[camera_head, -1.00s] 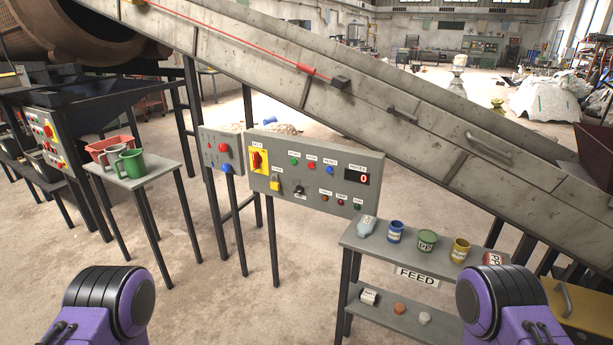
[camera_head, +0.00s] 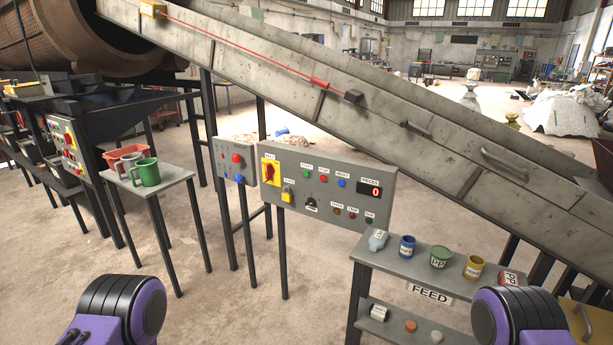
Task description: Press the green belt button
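The grey control panel (camera_head: 340,222) stands on legs in the middle of the view, in front of the sloping conveyor. A green button (camera_head: 306,174) sits in its top row, left of a red button (camera_head: 324,178) and a blue button (camera_head: 342,183). A yellow plate with a red rotary switch (camera_head: 269,174) is at the panel's left, and a red display (camera_head: 375,191) reads 0. A dark green lamp (camera_head: 370,220) is at the lower right. Only purple and black links of my arms show at the bottom corners; both grippers are out of view, away from the panel.
A smaller grey box (camera_head: 232,164) with red and blue buttons stands left of the panel. A side table (camera_head: 182,177) holds cups and a red tray. The FEED shelf (camera_head: 400,265) with small containers stands front right. The conveyor (camera_head: 395,120) slopes behind. Floor before the panel is clear.

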